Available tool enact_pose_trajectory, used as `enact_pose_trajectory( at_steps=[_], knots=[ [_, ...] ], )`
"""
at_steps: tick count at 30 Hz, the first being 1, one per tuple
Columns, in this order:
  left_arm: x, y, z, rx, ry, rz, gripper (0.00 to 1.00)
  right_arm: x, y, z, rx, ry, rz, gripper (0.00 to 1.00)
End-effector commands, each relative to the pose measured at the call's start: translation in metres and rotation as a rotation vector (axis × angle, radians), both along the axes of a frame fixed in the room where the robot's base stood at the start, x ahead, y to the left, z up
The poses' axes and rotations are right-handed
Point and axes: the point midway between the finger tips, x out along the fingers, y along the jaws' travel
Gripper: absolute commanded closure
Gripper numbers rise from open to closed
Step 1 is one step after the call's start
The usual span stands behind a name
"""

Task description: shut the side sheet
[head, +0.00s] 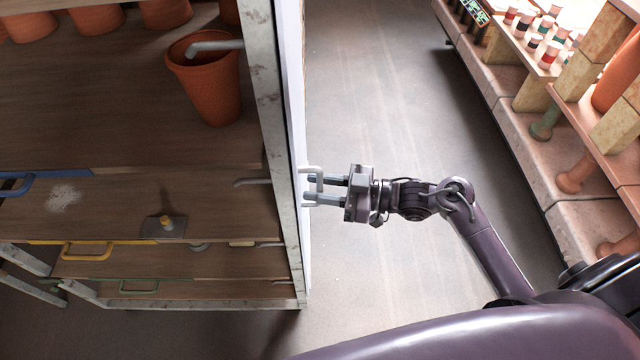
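The side sheet (294,110) is a pale, thin panel seen almost edge-on along the right side of the rack, just outside its front post. A light grey handle (319,174) stands out from it toward the right. My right gripper (308,190) is level with this handle, its fingers pointing left at the sheet. The two fingers are apart with a gap between them, and their tips overlap the handle. Whether they touch it cannot be told. My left gripper is out of view.
The rack post (266,85) is worn white metal. Wooden shelves hold terracotta pots (212,95), with coloured handles (85,250) lower down. Open floor (370,80) lies right of the sheet. A stepped bench (515,110) with small jars runs along the far right.

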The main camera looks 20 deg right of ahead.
Motion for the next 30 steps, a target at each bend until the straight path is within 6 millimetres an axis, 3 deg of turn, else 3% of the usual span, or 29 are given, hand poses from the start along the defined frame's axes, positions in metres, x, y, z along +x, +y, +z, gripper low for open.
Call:
enact_pose_trajectory(
  at_steps=[2,9,17,27,30],
  knots=[
    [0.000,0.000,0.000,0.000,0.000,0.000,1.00,0.000,0.000,0.000,0.000,0.000,0.000,0.70],
    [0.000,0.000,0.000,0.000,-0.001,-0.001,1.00,0.000,0.000,0.000,0.000,0.000,0.000,1.00],
    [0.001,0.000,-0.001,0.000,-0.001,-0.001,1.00,0.000,-0.001,0.000,0.000,0.000,0.000,1.00],
    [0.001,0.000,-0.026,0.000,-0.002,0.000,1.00,0.042,-0.013,-0.002,0.000,-0.006,-0.001,1.00],
    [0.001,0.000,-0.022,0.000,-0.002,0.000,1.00,0.040,-0.012,0.000,0.001,-0.002,-0.001,1.00]
  ],
)
